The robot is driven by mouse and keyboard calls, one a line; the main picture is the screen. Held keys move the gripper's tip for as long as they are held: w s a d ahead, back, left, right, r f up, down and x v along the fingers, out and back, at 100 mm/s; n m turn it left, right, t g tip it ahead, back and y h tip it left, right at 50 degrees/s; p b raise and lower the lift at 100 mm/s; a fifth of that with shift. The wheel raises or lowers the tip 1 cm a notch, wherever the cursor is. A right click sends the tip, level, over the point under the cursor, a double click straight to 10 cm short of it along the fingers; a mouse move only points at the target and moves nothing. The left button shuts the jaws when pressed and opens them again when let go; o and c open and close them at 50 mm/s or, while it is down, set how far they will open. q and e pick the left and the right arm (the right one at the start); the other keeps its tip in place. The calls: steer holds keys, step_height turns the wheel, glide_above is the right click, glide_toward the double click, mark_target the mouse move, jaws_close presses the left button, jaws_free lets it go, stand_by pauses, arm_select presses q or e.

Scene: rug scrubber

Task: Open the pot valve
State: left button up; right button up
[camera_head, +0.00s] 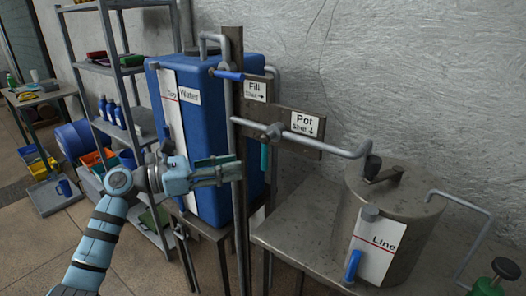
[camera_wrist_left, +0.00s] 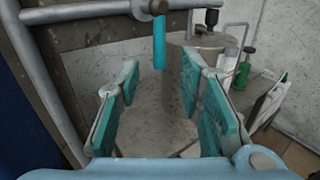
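The pot valve is a teal handle (camera_head: 264,156) hanging straight down from the pipe beside the "Pot" sign (camera_head: 304,124). In the left wrist view the handle (camera_wrist_left: 160,42) hangs ahead of and above the gap between the fingers. My left gripper (camera_head: 232,169) is to the left of the handle and slightly lower in the head view. In the left wrist view the gripper (camera_wrist_left: 160,88) is open, with teal pads apart and nothing between them. I see no contact with the handle. My right gripper is not in view.
A blue water tank (camera_head: 208,122) stands behind my left gripper. An upright post (camera_head: 239,215) is close to the fingers. A metal pot (camera_head: 398,215) with a blue line handle (camera_head: 352,265) stands on the table. The fill valve's blue handle (camera_head: 228,75) is above.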

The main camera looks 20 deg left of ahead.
mark_target(265, 158)
arm_select(q)
steer(key=p+x, duration=0.1)
steer(key=x, duration=0.7)
steer(key=shift+w+d+r+p, duration=0.1)
steer(key=shift+w+d+p, duration=0.1)
steer(key=shift+w+p, duration=0.15)
steer(key=shift+d, duration=0.3)
steer(key=shift+w, duration=0.1)
steer(key=shift+a, duration=0.1)
steer(key=shift+c, duration=1.2)
jaws_close()
